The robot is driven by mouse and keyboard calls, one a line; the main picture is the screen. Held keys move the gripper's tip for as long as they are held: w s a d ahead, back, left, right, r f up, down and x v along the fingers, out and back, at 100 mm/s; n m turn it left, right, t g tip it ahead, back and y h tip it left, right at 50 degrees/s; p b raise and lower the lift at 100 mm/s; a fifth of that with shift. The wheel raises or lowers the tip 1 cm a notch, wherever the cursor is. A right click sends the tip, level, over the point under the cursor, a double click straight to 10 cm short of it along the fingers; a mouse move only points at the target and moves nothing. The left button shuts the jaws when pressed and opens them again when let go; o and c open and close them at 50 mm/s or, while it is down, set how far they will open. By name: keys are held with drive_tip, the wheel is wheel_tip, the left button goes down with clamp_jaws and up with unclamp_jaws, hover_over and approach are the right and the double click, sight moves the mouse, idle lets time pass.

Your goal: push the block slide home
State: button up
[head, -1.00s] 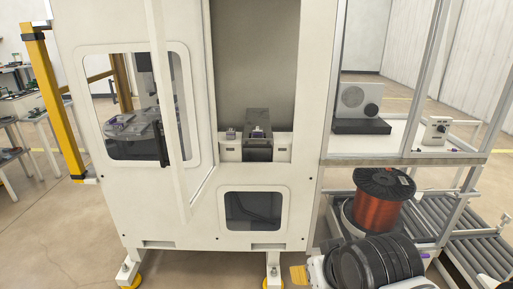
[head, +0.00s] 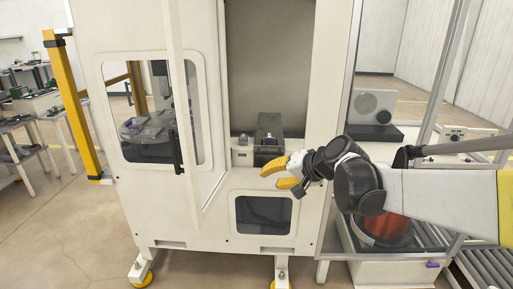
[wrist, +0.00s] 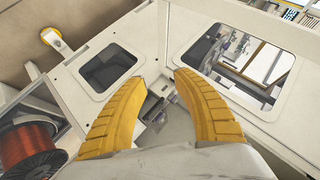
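A dark grey block (head: 269,127) sits in the tall recess of the white cabinet; it looks like the block slide, but I cannot tell how far in it is. In the wrist view my gripper (wrist: 158,76) is also open, with small grey parts (wrist: 153,105) visible between the fingers, too small to name.
The cabinet's open door (head: 205,180) stands out left of the recess. A lower window (head: 263,214) is beneath my gripper. A copper wire spool (wrist: 40,150) shows at lower left in the wrist view. A metal frame post (head: 345,110) stands at right.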

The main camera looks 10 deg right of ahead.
drive_tip(key=w+d+m+t+y+p, duration=0.1)
drive_tip(key=w+d+m+y, duration=0.1)
drive_tip(key=w, duration=0.7)
drive_tip(key=m+t+y+p, duration=0.2)
drive_tip(key=m+t+p, duration=0.1)
drive_tip(key=m+t, duration=0.2)
approach(271, 154)
drive_tip(key=b+x, duration=0.2)
drive_tip(key=x, duration=0.8)
drive_tip(key=shift+f+b, duration=0.1)
drive_tip(key=shift+b, duration=0.2)
drive_tip(key=shift+w+a, duration=0.3)
drive_tip(key=shift+w, duration=0.15)
clamp_jaws()
